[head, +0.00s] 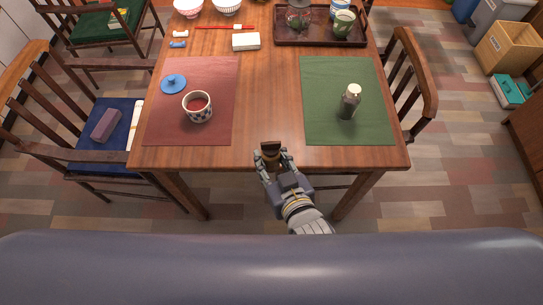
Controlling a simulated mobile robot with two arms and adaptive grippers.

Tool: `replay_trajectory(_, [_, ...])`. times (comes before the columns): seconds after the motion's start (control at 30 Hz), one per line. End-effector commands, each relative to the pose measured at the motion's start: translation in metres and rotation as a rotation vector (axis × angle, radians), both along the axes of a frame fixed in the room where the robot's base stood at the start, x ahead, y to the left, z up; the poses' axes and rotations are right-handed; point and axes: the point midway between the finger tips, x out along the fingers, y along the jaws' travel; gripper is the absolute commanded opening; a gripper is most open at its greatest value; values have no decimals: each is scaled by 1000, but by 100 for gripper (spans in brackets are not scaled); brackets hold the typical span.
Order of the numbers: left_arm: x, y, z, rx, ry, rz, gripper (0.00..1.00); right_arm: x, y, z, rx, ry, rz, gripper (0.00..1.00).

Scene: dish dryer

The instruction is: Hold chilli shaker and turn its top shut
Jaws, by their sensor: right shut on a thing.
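My right gripper (271,161) is at the table's front edge, between the two mats. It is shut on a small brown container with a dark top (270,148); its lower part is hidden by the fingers. I cannot tell from its look whether this is the chilli shaker. My left gripper is not in view.
A patterned cup with red contents (198,106) and a blue lid (173,83) are on the red mat (220,75). The table's middle is clear. Chairs flank both sides.

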Motion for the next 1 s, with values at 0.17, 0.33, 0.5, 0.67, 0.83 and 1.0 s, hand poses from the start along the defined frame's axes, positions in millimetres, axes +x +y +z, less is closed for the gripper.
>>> replay_trajectory(0.17, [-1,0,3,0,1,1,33,7,0,2,-1,-2,-1,10])
replay_trajectory(0.33, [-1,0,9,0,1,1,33,21,0,2,-1,-2,-1,10])
replay_trajectory(0.5, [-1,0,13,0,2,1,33,35,0,2,-1,-2,-1,10])
replay_trajectory(0.67, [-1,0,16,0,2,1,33,47,0,2,1,-2,0,10])
replay_trajectory(0.83, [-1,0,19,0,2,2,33,61,0,1,1,-2,0,10])
replay_trajectory(1.0, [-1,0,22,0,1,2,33,75,0,1,-1,-1,-1,10])
